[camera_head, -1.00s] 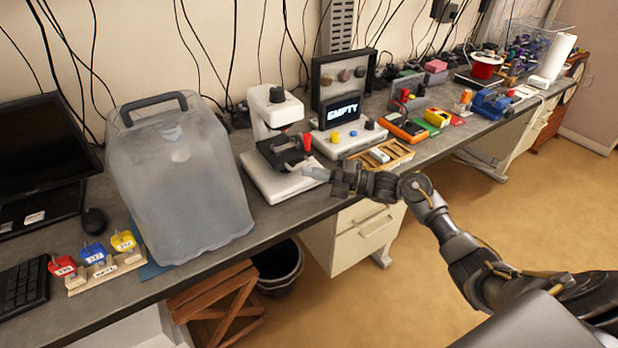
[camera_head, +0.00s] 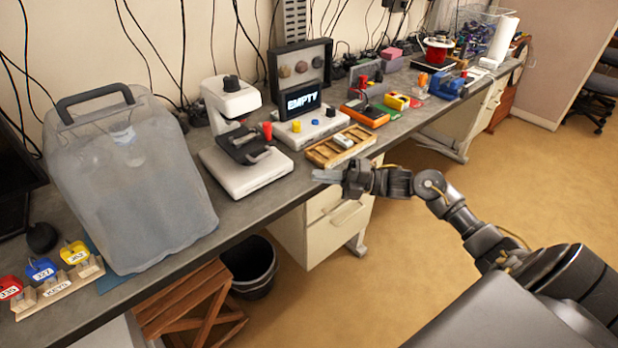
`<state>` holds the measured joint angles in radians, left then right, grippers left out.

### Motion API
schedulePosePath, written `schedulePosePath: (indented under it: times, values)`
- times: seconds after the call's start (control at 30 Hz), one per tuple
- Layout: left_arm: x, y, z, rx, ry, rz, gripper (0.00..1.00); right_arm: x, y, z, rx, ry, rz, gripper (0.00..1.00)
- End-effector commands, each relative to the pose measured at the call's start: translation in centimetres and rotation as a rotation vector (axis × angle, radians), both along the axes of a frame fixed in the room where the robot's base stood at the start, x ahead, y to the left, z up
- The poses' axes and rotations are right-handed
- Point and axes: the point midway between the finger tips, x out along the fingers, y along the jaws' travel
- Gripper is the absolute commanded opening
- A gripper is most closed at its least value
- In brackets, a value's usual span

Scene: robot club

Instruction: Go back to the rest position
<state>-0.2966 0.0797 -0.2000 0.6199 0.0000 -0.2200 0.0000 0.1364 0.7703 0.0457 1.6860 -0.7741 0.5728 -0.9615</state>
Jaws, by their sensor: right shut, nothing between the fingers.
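My right gripper (camera_head: 322,176) is shut and empty. It is held out in front of the bench (camera_head: 300,166), beside its front edge above the white drawers. My right arm (camera_head: 455,212) reaches in from the lower right. The microscope (camera_head: 236,140) stands on the bench to the left of the gripper, apart from it. A wooden tray (camera_head: 322,152) with a small pale block in it lies behind the gripper. My left gripper does not show.
A control box with a screen reading EMPTY (camera_head: 304,102) stands behind the tray. A large translucent container (camera_head: 135,185) stands at left beside a key rack (camera_head: 58,286). A wooden crate (camera_head: 192,305) and a black bin (camera_head: 250,275) are below.

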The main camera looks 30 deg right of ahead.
Motion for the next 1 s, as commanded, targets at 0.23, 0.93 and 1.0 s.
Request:
schedulePosePath:
  times: [0.23,0.93,1.0]
  values:
    - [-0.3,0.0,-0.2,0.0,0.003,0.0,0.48,-0.4,-0.6,0.0,-0.001,0.0,-0.002,0.0]
    - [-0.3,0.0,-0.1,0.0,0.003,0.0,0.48,-5.3,6.4,-15.2,0.233,0.793,-0.651,0.0]
    - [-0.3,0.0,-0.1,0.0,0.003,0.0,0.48,-8.0,6.7,-17.2,0.318,0.956,-0.795,0.0]
